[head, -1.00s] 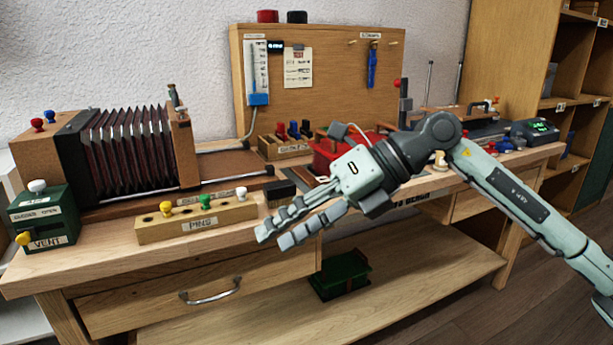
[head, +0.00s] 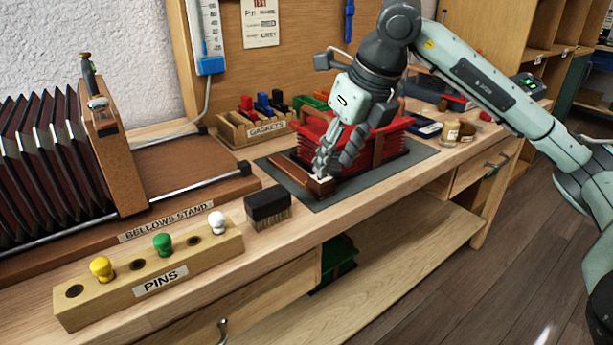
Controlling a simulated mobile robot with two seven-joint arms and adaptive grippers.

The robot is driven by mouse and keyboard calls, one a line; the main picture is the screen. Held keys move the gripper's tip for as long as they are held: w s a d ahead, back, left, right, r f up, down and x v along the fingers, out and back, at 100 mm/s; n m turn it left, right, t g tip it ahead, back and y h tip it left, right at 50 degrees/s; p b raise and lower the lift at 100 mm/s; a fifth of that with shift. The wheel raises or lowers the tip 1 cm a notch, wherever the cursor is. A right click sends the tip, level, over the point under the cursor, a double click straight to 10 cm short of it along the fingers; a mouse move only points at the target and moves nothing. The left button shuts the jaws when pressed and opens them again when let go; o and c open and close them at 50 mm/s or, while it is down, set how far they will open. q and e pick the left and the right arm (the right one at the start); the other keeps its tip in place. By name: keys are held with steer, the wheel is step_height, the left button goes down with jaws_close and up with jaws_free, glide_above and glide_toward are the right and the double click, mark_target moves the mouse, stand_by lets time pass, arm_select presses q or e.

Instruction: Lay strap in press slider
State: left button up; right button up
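My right gripper (head: 331,165) points down over the dark mat, its fingertips at the front left of a red pleated bellows-like piece (head: 382,146). A brown wooden block (head: 297,174) with a small pale part by the fingertips lies there. The fingers look close together; I cannot tell whether they grip anything. I cannot make out a separate strap, and the hand hides part of the red piece. I cannot identify the press slider. My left gripper is out of view.
The dark mat (head: 418,153) lies on the bench. A black brush (head: 268,207), the PINS block (head: 160,278) and the bellows stand (head: 190,212) are to the left. The GASKETS rack (head: 252,128) stands behind. Small jars (head: 459,131) stand right. Bare wood shows along the front edge.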

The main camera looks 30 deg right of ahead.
mark_target(325, 179)
steer(key=x, duration=0.5)
steer(key=shift+w, duration=0.15)
steer(key=shift+c, duration=0.5)
steer(key=c, duration=0.7)
